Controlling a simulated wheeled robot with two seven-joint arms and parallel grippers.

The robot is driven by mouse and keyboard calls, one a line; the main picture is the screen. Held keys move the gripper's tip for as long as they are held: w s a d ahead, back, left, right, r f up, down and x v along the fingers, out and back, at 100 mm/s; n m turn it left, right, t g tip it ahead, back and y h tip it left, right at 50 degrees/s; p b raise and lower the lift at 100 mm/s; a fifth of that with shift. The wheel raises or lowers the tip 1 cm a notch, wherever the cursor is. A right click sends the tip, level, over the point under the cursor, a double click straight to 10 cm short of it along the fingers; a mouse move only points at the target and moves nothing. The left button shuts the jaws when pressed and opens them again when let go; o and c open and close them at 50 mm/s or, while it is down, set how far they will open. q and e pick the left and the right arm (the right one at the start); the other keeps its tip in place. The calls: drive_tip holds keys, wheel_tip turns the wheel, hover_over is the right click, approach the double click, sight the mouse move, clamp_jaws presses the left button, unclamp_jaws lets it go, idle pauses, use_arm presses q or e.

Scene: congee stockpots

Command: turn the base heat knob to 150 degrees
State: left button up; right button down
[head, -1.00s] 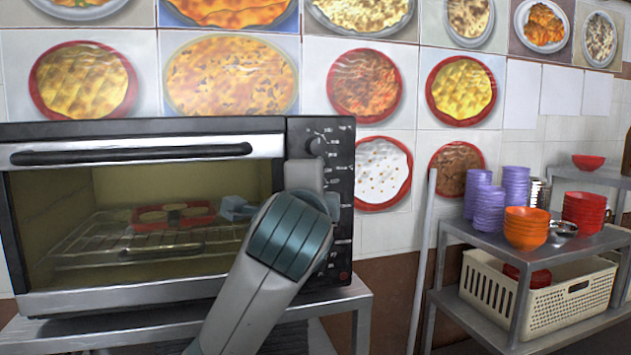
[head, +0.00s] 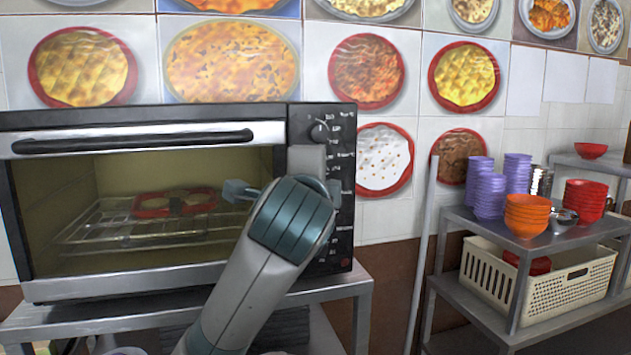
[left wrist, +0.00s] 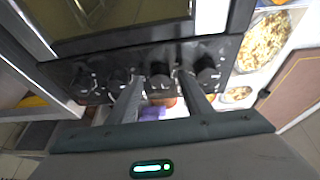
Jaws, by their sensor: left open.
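The toaster oven (head: 150,283) has a black control panel (head: 343,225) with several knobs down its right side. The top knob (head: 319,131) shows in the head view; my arm covers the lower ones. In the left wrist view the knobs form a row, and their labels are too blurred to read. My left gripper (left wrist: 159,80) is open, its two fingers on either side of the second knob from the right (left wrist: 160,70), which seems second from the top. I cannot tell whether the fingers touch it, or which knob is base heat. My right gripper is not in view.
Inside the oven, a red tray (head: 150,205) rests on a wire rack (head: 100,235). The oven stands on a metal table (head: 345,283). To the right, a metal shelf (head: 480,222) holds purple cups (head: 490,195), orange bowls (head: 527,215) and a cream basket (head: 490,285).

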use_arm(q)
drive_tip(key=shift+s, duration=0.15)
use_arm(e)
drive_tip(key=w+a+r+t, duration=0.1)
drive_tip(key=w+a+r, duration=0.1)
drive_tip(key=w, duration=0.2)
use_arm(q)
drive_tip(key=s+a+p, duration=0.1)
drive_tip(key=s+p, duration=0.2)
drive_tip(key=s, duration=0.8)
drive_tip(key=shift+s+r, duration=0.3)
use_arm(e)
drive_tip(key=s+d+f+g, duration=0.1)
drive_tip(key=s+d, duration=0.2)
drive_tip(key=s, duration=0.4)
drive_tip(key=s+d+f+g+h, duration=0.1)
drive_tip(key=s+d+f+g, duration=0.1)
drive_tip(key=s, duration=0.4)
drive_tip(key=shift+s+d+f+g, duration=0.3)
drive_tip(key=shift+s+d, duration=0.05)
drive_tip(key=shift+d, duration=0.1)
use_arm(q)
drive_tip(key=shift+f, duration=0.1)
